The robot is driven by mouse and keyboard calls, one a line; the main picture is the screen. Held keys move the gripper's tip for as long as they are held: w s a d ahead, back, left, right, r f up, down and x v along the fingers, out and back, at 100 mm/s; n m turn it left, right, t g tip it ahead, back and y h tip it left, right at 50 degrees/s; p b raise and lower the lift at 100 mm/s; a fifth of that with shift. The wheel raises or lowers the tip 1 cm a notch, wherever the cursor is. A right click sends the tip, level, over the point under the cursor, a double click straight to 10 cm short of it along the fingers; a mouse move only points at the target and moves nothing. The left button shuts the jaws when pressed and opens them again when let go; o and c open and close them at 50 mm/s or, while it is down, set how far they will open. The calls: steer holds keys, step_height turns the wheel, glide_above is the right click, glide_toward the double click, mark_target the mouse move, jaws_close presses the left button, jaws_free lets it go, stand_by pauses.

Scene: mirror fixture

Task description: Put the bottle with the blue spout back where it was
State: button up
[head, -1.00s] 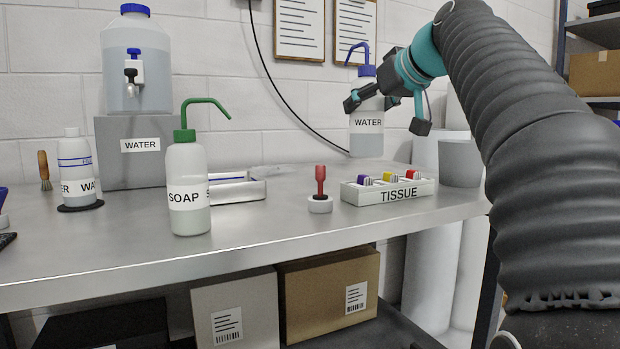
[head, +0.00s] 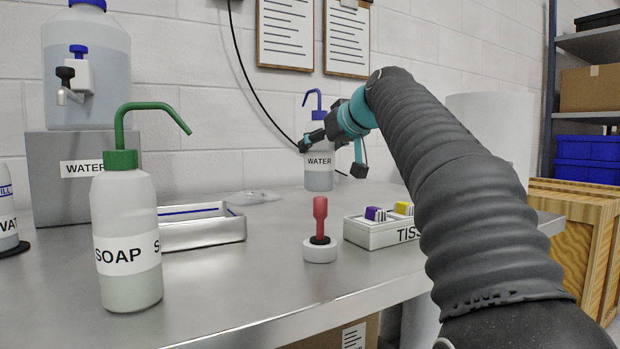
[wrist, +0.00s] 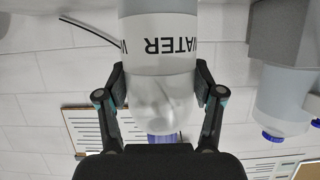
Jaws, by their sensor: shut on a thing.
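The bottle with the blue spout (head: 318,177) is labelled WATER and stays upright, near the back of the bench in the head view. My gripper (head: 332,140) is shut on its upper part, just above the label. I cannot tell whether its base touches the bench. In the wrist view the bottle (wrist: 160,60) appears upside down between the two fingers (wrist: 163,95), with its blue cap low in the picture. My arm covers part of the bench to the right.
The green-spouted SOAP bottle (head: 128,240) stands at front left. A metal tray (head: 200,231), a red-handled tool in a white base (head: 320,249) and the tissue box (head: 372,234) stand on the bench. A large water tank (head: 88,75) sits on a grey block (head: 68,200).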

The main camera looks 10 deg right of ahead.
mark_target(310, 172)
steer(key=x, duration=0.4)
steer(key=shift+s+a+f, duration=0.1)
steer(key=shift+a+f, duration=0.2)
steer(key=shift+f, duration=0.1)
steer(key=shift+f+b, duration=1)
steer(key=shift+f, duration=0.9)
steer(key=shift+f, duration=0.1)
steer(key=shift+f, duration=0.1)
steer(key=o, duration=0.7)
